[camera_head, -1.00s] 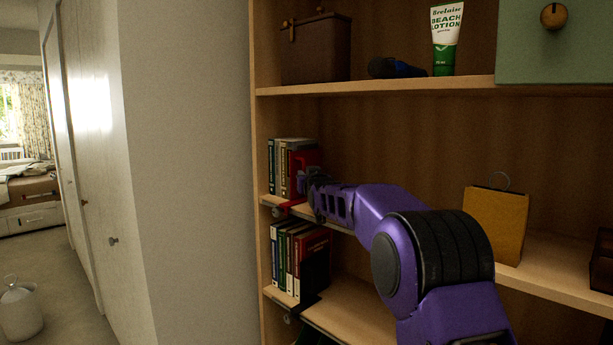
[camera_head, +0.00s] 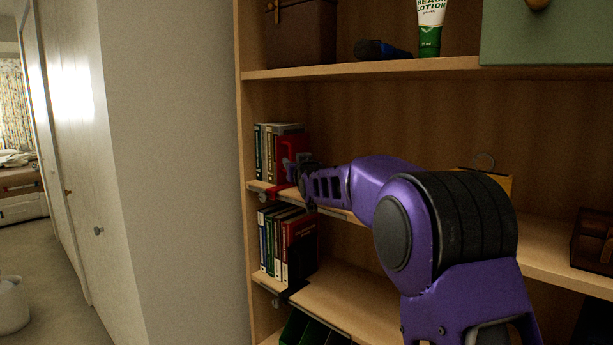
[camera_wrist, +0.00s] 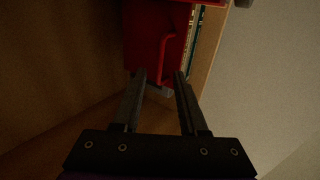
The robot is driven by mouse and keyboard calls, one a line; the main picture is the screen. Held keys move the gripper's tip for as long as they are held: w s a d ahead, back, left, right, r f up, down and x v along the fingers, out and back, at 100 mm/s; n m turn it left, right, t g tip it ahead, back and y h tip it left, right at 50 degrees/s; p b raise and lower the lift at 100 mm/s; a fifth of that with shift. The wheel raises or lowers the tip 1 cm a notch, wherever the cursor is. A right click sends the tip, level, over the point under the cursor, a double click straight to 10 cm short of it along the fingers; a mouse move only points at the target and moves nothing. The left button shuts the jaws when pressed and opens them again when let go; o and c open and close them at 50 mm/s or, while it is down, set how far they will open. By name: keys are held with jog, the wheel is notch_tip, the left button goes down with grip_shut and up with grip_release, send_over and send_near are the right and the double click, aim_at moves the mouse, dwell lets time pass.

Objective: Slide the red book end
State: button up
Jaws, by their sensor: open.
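The red book end (camera_head: 290,148) stands upright on the middle shelf, against the right side of a short row of books (camera_head: 266,150). A red part of it (camera_head: 278,192) shows at the shelf's front edge. In the wrist view it is a red panel (camera_wrist: 143,35) with a raised red handle (camera_wrist: 165,58). My gripper (camera_head: 297,172) is at the book end's right front, partly hiding it. In the wrist view my gripper's fingers (camera_wrist: 160,75) are apart, and the handle's lower end appears between the tips. I cannot tell whether they touch it.
The lower shelf (camera_head: 340,300) holds books (camera_head: 280,240) and a black book end (camera_head: 303,262). The upper shelf (camera_head: 360,68) is above my arm. An orange bag (camera_head: 495,184) and a dark brown box (camera_head: 592,242) are to the right. A wall (camera_head: 170,150) is on the left.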

jog(key=b+v, duration=0.1)
jog(key=v, duration=1.2)
jog(key=shift+s, duration=0.2)
jog(key=shift+d+r, duration=0.1)
jog(key=shift+d, duration=0.05)
